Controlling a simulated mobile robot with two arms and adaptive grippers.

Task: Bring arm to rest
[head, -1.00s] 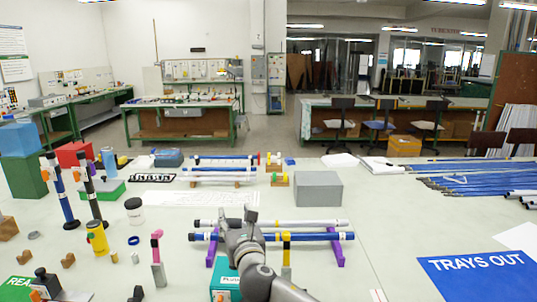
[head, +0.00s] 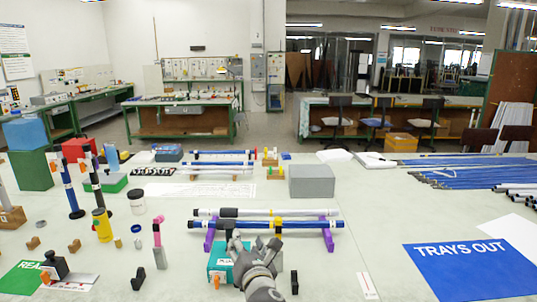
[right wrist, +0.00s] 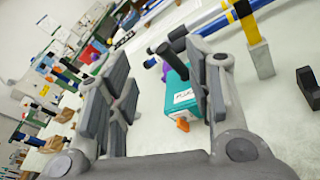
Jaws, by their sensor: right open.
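My right gripper (head: 250,250) is open and empty in the head view, low over the table in front of the rod rack. In the right wrist view its two jaws (right wrist: 157,75) stand wide apart. A white rod (head: 285,212) and a blue rod (head: 300,225), both with black ends, lie across two purple supports (head: 328,238). A teal box (head: 217,262) stands just left of the gripper, partly hidden by it. The box (right wrist: 178,95) also shows behind the jaws in the wrist view; I cannot tell if they touch. My left gripper is not in view.
A grey box (head: 311,181) stands behind the rack. A blue "TRAYS OUT" sheet (head: 470,272) lies at right. The table between rack and sheet is mostly clear.

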